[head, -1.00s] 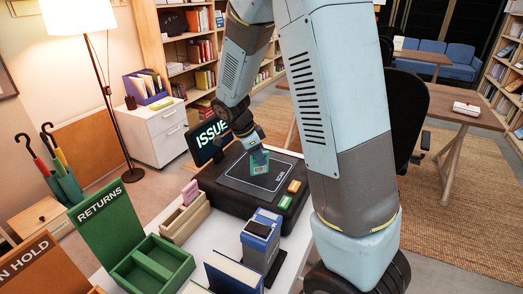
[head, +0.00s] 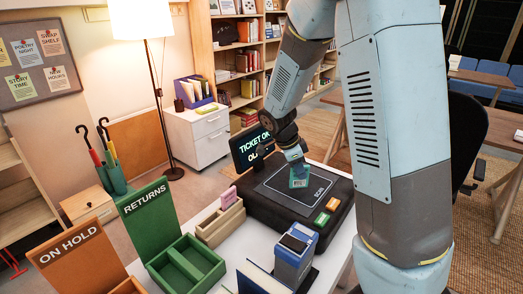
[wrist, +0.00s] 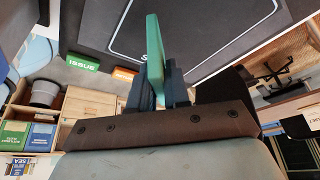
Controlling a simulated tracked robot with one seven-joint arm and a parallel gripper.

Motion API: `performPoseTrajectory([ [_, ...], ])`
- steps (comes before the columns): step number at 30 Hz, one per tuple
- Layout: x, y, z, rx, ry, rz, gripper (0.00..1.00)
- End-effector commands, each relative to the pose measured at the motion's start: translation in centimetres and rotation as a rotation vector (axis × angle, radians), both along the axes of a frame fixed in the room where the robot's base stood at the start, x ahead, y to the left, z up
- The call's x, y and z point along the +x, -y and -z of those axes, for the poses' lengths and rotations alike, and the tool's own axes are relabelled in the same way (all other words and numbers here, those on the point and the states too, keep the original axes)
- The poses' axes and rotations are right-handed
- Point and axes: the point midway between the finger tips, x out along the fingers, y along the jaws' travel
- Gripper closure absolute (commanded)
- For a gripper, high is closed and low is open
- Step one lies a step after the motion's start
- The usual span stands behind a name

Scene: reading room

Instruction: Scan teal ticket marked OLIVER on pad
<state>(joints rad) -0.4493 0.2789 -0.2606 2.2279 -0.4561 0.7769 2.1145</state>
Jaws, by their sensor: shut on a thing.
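The teal ticket (head: 298,180) is upright in my gripper (head: 296,165), over the scan pad (head: 272,188) marked SCAN. In the wrist view the ticket (wrist: 154,48) stands on edge between the two dark fingers of my gripper (wrist: 158,88), which is shut on it. I cannot tell whether its lower edge touches the pad. The name on the ticket is too small to read. The screen (head: 256,147) behind the pad shows "TICKET O" and "OL", with the rest hidden by my arm.
Orange (head: 332,204) and green (head: 323,219) buttons sit on the pad's right side. A wooden holder (head: 220,223) with a pink piece stands left of the pad. A blue device (head: 295,258), a green RETURNS tray (head: 187,265) and an ON HOLD board (head: 80,262) are nearby.

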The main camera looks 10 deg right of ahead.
Motion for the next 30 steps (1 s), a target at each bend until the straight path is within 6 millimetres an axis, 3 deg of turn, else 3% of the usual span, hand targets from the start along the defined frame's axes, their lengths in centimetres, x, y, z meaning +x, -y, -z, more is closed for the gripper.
performPoseTrajectory([
  [18, 0.0, 0.1, -5.8, 0.001, 0.002, 0.001, 1.0],
  [30, 0.0, 0.1, -6.2, 0.0, 0.0, 0.002, 1.0],
])
